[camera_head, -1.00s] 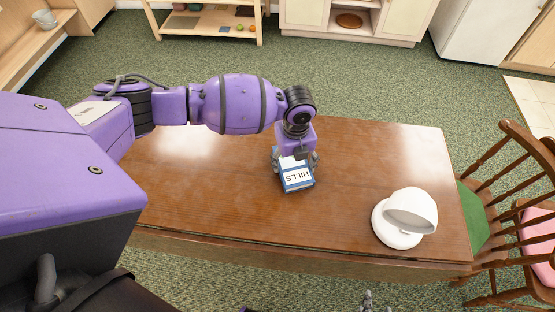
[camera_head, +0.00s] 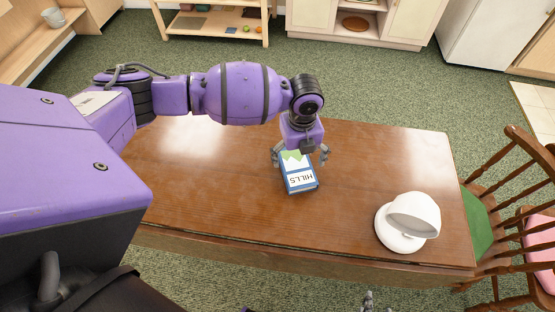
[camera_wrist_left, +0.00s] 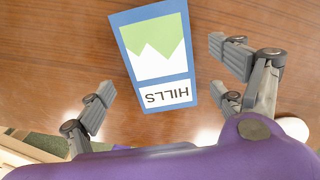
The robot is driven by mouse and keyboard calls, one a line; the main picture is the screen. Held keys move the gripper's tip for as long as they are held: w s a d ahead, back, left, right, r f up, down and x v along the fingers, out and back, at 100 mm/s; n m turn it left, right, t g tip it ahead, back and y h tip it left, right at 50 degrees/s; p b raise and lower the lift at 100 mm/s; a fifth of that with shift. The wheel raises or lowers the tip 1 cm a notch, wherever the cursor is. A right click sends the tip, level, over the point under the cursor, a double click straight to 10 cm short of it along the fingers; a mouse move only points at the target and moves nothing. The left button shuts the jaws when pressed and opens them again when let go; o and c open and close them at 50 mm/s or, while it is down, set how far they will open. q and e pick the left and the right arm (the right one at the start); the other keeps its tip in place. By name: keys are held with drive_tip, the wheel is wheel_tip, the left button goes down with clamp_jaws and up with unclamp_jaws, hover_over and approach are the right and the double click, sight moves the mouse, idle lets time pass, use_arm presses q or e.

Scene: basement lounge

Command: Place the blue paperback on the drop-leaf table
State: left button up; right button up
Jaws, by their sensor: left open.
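The blue paperback (camera_head: 299,177) lies flat on the wooden drop-leaf table (camera_head: 220,190), near the middle of its top. Its cover has a green and white picture and the word HILLS. It also shows in the left wrist view (camera_wrist_left: 153,70), between the spread fingers.
A white lamp (camera_head: 408,222) stands on the right part of the table. Wooden chairs (camera_head: 500,215) with green and pink seats stand at the table's right end. The left and far right parts of the tabletop are clear.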

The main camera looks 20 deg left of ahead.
sight(297, 165)
use_arm(q)
wheel_tip(297, 165, up, 8)
drive_tip(key=shift+r, duration=0.25)
idle(0.6)
